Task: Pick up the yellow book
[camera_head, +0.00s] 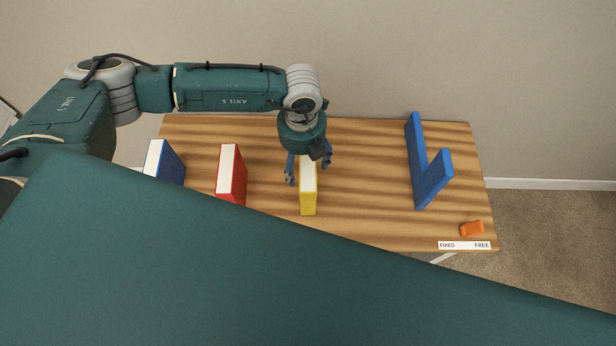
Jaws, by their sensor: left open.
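The yellow book (308,200) stands upright on the striped wooden table, near its middle, with its white page edge facing up. My left gripper (308,178) is open above the far part of this book. Its fingers show on the left and right sides of the book. Whether they touch it I cannot tell. The gripper hides the far end of the book. My right gripper is not in view.
A red book (231,175) and a blue book (164,162) stand left of the yellow one. A blue L-shaped piece (425,178) and a small orange block (472,228) are at right. A label (464,245) reads "FIXED" and "FREE". My green body part covers the foreground.

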